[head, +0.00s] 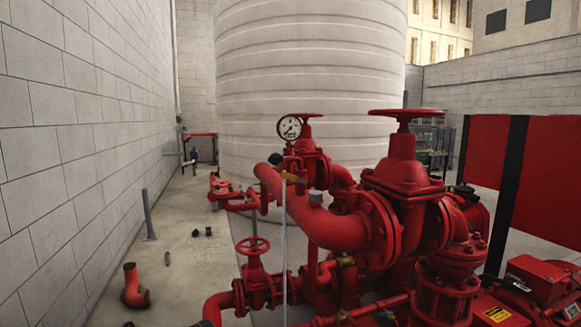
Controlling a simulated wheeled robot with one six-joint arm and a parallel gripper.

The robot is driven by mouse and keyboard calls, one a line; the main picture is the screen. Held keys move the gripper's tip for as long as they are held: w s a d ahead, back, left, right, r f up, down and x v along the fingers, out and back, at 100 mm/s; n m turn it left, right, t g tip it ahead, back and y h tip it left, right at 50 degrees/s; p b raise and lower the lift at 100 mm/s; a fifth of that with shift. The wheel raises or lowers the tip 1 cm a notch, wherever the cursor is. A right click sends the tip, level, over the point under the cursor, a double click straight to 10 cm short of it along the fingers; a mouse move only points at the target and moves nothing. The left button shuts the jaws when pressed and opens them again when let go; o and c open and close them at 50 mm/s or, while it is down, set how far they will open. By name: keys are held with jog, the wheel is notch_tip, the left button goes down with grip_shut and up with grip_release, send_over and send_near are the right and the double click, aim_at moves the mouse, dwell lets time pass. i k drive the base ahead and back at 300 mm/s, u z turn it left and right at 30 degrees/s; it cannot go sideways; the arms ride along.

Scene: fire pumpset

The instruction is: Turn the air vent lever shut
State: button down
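A small yellow lever (290,177) sits on top of the large red pipe, just below the pressure gauge, and lies roughly level. I take it for the air vent lever, but it is too small to tell its exact position. A thin grey vertical tube (284,250) runs down from beside it. A small black part (275,158) is just above and left of it. My gripper is not in this view, so where it is relative to the lever is hidden.
Red pump pipework (330,228) fills the centre and right, with handwheels (407,114) on top and another lower handwheel (253,246). The pressure gauge (289,127) stands above the pipe. A grey post (149,215) and loose red elbow (133,290) stand left; concrete floor (190,275) there is mostly free.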

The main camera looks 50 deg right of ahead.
aim_at(284, 176)
jog(key=z, duration=0.05)
jog(key=k, duration=0.95)
jog(key=z, duration=1)
jog(key=i, duration=1.2)
jog(key=u, duration=0.3)
